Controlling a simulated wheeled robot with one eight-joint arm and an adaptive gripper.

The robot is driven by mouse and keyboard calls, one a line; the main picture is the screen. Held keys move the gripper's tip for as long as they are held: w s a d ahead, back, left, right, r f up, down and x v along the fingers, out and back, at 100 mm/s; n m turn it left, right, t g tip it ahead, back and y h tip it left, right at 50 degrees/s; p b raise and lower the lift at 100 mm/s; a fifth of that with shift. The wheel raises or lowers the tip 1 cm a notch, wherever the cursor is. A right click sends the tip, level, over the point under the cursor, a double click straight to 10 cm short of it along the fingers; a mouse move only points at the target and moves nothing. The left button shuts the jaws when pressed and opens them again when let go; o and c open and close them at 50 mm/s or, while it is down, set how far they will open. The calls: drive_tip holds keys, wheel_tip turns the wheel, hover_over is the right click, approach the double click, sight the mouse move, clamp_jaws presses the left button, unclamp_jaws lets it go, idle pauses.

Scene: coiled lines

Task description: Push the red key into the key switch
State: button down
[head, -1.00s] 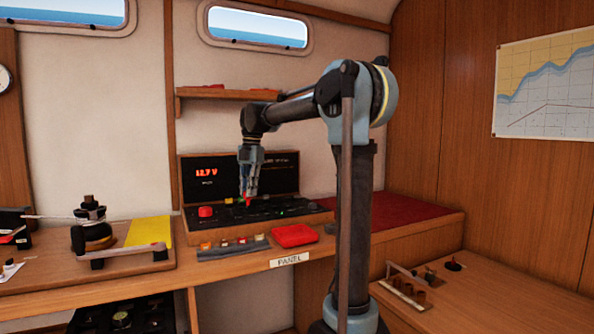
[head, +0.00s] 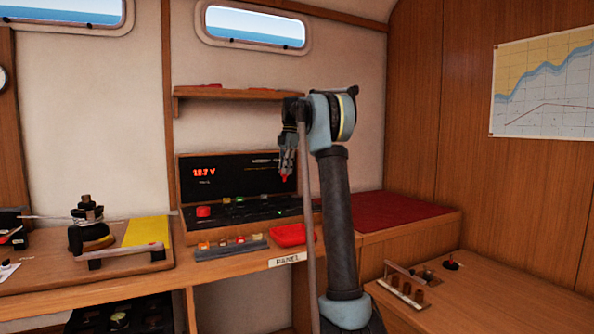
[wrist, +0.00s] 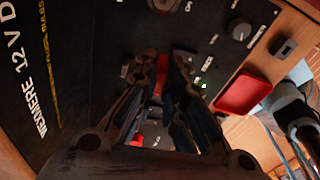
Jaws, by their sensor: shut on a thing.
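My gripper (head: 286,174) is shut on the red key (head: 285,179), which hangs at the fingertips above the right part of the black panel (head: 262,213). In the wrist view the key (wrist: 164,80) shows as a red patch between the two fingers of my gripper (wrist: 167,62). The fingers hide part of it. The key is clear of the panel's lower face in the head view. The panel carries a round knob (wrist: 240,32), a lit green lamp (wrist: 204,86) and small switches. I cannot tell which fitting is the key switch.
A red tray (head: 288,235) lies in front of the panel, and a grey strip with coloured pieces (head: 230,247) lies left of it. A large red button (head: 203,211) sits on the panel's left. A shelf (head: 225,93) is above. A red cushion (head: 395,212) is at the right.

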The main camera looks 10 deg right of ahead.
drive_tip(key=w+d+m, duration=0.1)
drive_tip(key=w+d, duration=0.3)
drive_tip(key=d, duration=0.1)
drive_tip(key=shift+s+f, duration=0.15)
drive_tip(key=shift+f, duration=1.35)
drive_tip(key=shift+s+f, duration=0.1)
drive_tip(key=shift+f, duration=1.4)
drive_tip(key=shift+f, duration=1.6)
idle(1.0)
drive_tip(key=c, duration=1.6)
unclamp_jaws()
drive_tip(key=shift+s, duration=0.1)
drive_tip(key=shift+d+r, duration=0.1)
drive_tip(key=r, duration=0.4)
drive_tip(key=d+r, duration=0.1)
drive_tip(key=r, duration=0.6)
drive_tip(key=shift+w+d+r, duration=0.2)
drive_tip(key=shift+w+r, duration=0.1)
drive_tip(key=shift+w, duration=0.05)
